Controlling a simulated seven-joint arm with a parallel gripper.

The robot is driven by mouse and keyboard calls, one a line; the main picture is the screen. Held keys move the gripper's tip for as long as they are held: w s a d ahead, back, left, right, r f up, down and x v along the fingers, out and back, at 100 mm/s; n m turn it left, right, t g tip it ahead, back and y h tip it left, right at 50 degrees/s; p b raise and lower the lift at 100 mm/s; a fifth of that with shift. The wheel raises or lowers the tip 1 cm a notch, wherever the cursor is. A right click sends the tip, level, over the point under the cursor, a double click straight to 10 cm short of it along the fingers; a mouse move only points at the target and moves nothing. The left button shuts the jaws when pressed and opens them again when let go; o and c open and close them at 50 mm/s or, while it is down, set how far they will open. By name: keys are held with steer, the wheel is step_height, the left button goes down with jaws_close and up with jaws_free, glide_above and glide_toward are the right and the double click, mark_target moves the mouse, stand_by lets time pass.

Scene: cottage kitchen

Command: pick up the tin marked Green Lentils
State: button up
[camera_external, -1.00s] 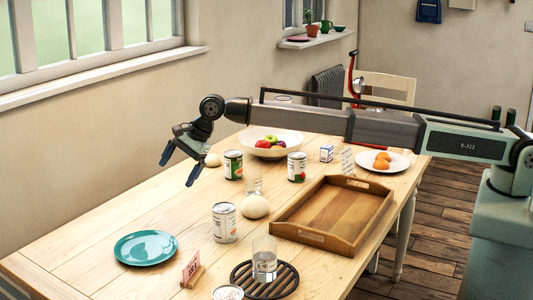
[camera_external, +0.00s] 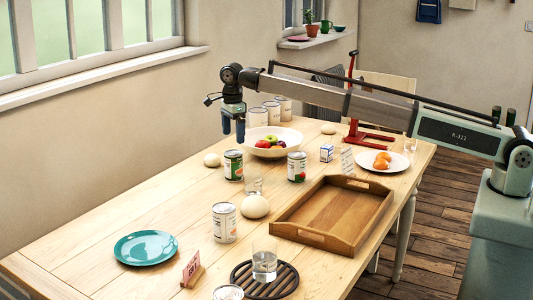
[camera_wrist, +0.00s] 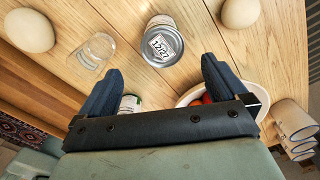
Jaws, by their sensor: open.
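No label reads clearly enough to tell which tin is marked Green Lentils. A tin with a green and red label (camera_external: 233,165) stands upright near the table's middle; in the wrist view its silver lid (camera_wrist: 162,46), stamped 12/27, lies just beyond and between my fingertips. A similar tin (camera_external: 297,167) stands right of it and shows partly behind my gripper in the wrist view (camera_wrist: 130,103). A tin with a pale label (camera_external: 224,222) stands nearer the front, and another tin (camera_external: 228,292) is cut off below. My gripper (camera_external: 233,134) is open, empty, pointing down above the table.
A fruit bowl (camera_external: 290,150) stands right of my gripper, with pale canisters (camera_external: 257,117) behind. A glass (camera_external: 253,186) and a pale ball (camera_external: 255,206) are close to the tins. A wooden tray (camera_external: 291,236) lies right.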

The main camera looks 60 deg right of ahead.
mark_target(233, 153)
steer(key=f, duration=1.1)
steer(key=shift+w+f, duration=0.15)
steer(key=shift+w, duration=0.05)
steer(key=shift+c, duration=0.5)
steer(key=c, duration=1.3)
